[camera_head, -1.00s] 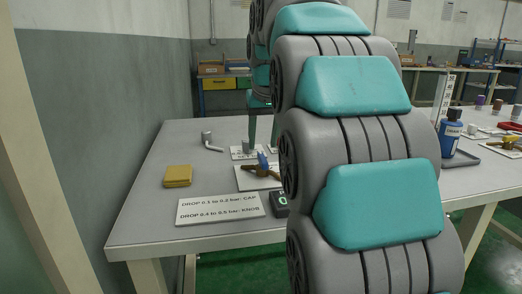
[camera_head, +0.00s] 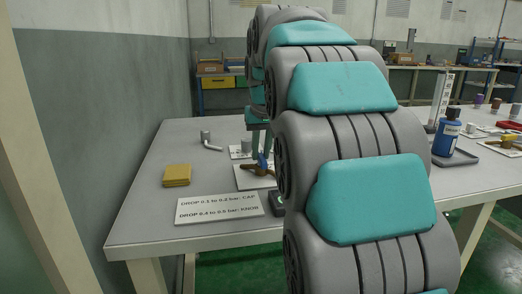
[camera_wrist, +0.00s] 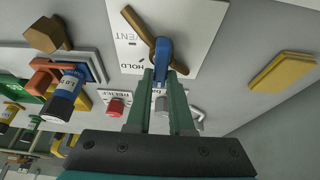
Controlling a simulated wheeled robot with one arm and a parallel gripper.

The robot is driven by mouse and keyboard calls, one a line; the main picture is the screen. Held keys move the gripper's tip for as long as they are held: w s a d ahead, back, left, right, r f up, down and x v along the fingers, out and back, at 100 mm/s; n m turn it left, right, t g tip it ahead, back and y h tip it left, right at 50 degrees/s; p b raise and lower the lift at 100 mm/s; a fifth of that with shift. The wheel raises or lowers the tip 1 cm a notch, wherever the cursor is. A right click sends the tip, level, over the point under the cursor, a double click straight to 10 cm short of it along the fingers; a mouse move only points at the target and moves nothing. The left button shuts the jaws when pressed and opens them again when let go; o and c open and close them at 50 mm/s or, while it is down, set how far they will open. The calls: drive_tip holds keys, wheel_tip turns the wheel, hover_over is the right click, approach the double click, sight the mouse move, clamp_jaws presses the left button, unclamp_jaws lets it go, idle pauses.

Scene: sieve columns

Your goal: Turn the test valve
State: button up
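The test valve is a brass body (camera_wrist: 143,28) with a blue lever (camera_wrist: 163,58) on a white plate (camera_wrist: 190,25) marked VENT and HOLD. In the head view the blue lever (camera_head: 263,160) stands on its plate near the table's middle, partly hidden by my arm. My gripper (camera_wrist: 161,74) has two green fingers, one on each side of the blue lever's end. A gap shows between the fingers. Whether they press on the lever is not clear.
A sign (camera_head: 218,207) with CAP and KNOB rules lies at the front, a yellow block (camera_head: 177,175) left of it. A grey bent pipe piece (camera_head: 208,141) lies behind.

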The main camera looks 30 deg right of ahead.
clamp_jaws()
drive_tip(key=shift+m, duration=0.3)
drive_tip(key=m+h, duration=0.1)
drive_tip(key=m, duration=0.1)
drive_tip(key=m+h+p, duration=0.1)
drive_tip(key=m, duration=0.1)
drive_tip(key=shift+d+r+m+g, duration=0.1)
drive_tip(key=shift+d+m+g, duration=0.05)
drive_tip(key=shift+m+g, duration=0.25)
drive_tip(key=shift+s+m+g+h+p, duration=0.15)
drive_tip(key=shift+m+g+h+p, duration=0.3)
drive_tip(key=shift+m, duration=1.25)
drive_tip(key=o, duration=0.6)
unclamp_jaws()
